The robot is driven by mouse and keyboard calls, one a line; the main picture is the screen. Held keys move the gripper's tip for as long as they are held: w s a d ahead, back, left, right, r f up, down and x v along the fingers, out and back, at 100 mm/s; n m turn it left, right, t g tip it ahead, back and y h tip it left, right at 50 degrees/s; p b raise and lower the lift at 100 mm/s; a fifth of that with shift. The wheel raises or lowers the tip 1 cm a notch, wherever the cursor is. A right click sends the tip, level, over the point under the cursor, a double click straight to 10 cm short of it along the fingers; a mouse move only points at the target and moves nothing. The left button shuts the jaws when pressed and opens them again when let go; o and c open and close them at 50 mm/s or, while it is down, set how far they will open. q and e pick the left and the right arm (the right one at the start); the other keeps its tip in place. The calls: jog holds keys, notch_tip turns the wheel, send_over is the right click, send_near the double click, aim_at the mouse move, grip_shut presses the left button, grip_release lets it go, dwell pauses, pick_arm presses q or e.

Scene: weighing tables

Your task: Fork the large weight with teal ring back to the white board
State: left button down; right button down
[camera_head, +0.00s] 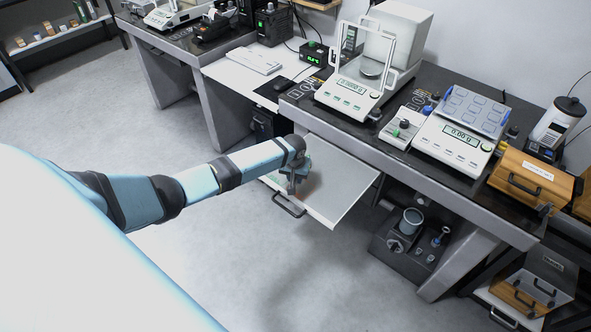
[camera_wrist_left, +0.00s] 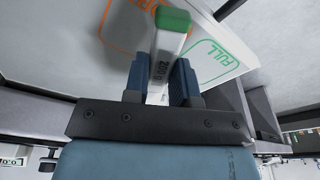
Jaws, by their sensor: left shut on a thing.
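My left gripper (camera_head: 296,180) is low over the pulled-out white board (camera_head: 342,186) under the table. In the left wrist view its two dark blue fingers (camera_wrist_left: 163,84) are shut on a slim white block (camera_wrist_left: 166,50) with a green end and "200 g" on its side. The block stands out past the fingertips, over a white sheet (camera_wrist_left: 205,62) with orange and green outlines and the word "FULL". I cannot tell whether the block touches the sheet. I cannot make out a large weight with a teal ring. My right gripper is out of view.
A grey cup (camera_head: 411,221) with a pale blue rim stands on a dark unit (camera_head: 400,245) below the table. Balances (camera_head: 352,95) and a wooden box (camera_head: 532,178) stand on the tabletop. The board has a dark front handle (camera_head: 289,206). Its right part is bare.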

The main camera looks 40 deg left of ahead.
pick_arm(q)
jog(key=shift+f, duration=0.1)
dwell(0.4)
jog(key=shift+w+g, duration=0.15)
jog(key=shift+g, duration=0.15)
jog(key=shift+p, duration=0.7)
dwell(1.7)
jog(key=shift+s+d+p, duration=0.2)
jog(key=shift+s+p, duration=0.45)
jog(key=shift+p, duration=0.4)
jog(key=shift+s+d+p, duration=0.2)
jog(key=shift+s+p, duration=0.4)
jog(key=shift+p, duration=0.45)
dwell(2.7)
